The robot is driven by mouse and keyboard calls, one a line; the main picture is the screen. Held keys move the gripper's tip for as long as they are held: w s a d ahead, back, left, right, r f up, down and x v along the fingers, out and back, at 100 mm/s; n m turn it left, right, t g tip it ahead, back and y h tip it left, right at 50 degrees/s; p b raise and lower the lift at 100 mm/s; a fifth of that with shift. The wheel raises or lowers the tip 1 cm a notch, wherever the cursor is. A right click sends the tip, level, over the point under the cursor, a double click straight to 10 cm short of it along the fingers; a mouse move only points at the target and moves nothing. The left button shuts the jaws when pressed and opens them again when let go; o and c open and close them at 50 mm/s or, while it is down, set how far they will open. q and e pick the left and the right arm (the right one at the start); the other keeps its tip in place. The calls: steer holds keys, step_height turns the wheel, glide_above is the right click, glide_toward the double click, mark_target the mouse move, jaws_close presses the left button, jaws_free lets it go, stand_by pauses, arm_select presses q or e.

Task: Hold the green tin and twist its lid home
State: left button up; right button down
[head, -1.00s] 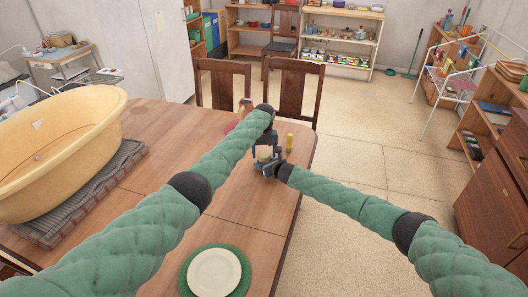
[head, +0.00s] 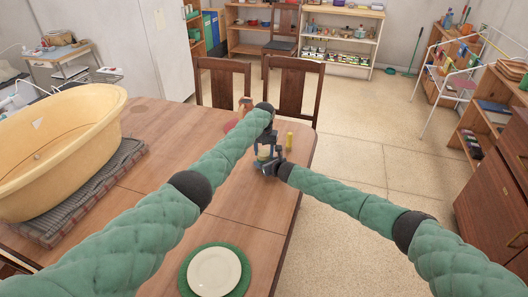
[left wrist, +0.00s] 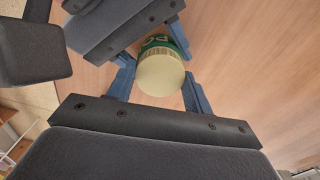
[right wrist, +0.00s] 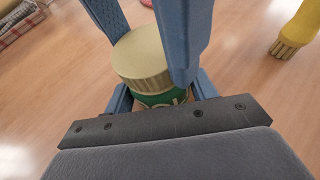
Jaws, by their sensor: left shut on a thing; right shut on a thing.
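The green tin (right wrist: 160,98) stands on the wooden table near its right edge, with its cream ribbed lid (right wrist: 142,58) on top. In the left wrist view the lid (left wrist: 160,75) shows round, with green lettered tin (left wrist: 158,42) behind it. My left gripper (head: 265,148) comes from above and is shut on the lid, its blue fingers on either side. My right gripper (head: 268,168) comes in low from the right and is shut on the tin's body. The fingers hide parts of both, and I cannot tell how far down the lid sits.
A reddish object (head: 231,126) lies behind my left arm. A yellow tub (head: 60,140) on a checked mat fills the table's left. A plate (head: 214,271) lies in front.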

arm_select(q)
steer(key=o, duration=1.1)
steer(key=shift+r, duration=2.25)
steer(key=shift+c, duration=0.5)
steer(key=shift+r+n, duration=1.7)
steer(key=shift+r, duration=0.05)
steer(key=shift+f, duration=0.1)
